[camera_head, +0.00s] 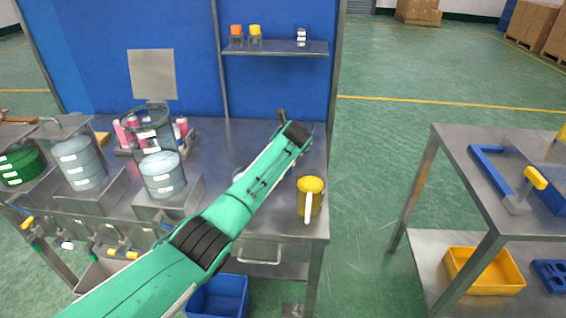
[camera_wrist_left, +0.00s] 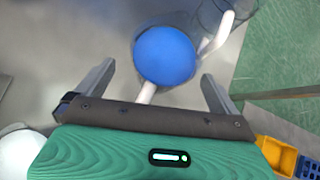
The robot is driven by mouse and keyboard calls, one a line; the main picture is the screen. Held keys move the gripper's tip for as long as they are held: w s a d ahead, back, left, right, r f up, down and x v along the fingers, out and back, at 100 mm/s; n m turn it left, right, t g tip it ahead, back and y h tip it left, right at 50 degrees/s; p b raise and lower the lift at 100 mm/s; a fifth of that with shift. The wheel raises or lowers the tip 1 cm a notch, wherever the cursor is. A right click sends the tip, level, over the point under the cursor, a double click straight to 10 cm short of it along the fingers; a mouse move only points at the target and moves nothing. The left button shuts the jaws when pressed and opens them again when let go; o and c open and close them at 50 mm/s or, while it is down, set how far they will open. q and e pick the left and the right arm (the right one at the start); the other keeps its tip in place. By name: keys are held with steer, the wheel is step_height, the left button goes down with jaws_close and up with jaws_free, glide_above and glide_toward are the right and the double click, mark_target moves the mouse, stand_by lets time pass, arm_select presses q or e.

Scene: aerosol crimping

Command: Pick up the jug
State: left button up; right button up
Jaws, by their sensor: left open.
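A yellow jug (camera_head: 310,192) with a white handle stands upright near the front right corner of the steel bench. My left arm reaches across the bench, and its gripper is mostly hidden behind the arm's end in the head view. In the left wrist view my left gripper (camera_wrist_left: 157,88) is open, its fingers to either side of a round blue top (camera_wrist_left: 166,55). A white handle-like bar (camera_wrist_left: 217,36) and a greyish body show beside this top. I cannot tell whether the fingers touch it. My right gripper is in neither view.
Grey drums (camera_head: 162,174) and a green drum (camera_head: 20,165) stand at the bench's left. A shelf (camera_head: 285,48) hangs at the back. A side table (camera_head: 465,150) stands right, across a floor gap.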

arm_select(q)
steer(key=shift+d+b+x, duration=0.2)
steer(key=shift+b+x, duration=0.1)
steer(key=shift+x, duration=0.8)
steer(key=shift+b+x, duration=0.4)
steer(key=shift+x, duration=0.4)
steer(key=shift+w, duration=0.1)
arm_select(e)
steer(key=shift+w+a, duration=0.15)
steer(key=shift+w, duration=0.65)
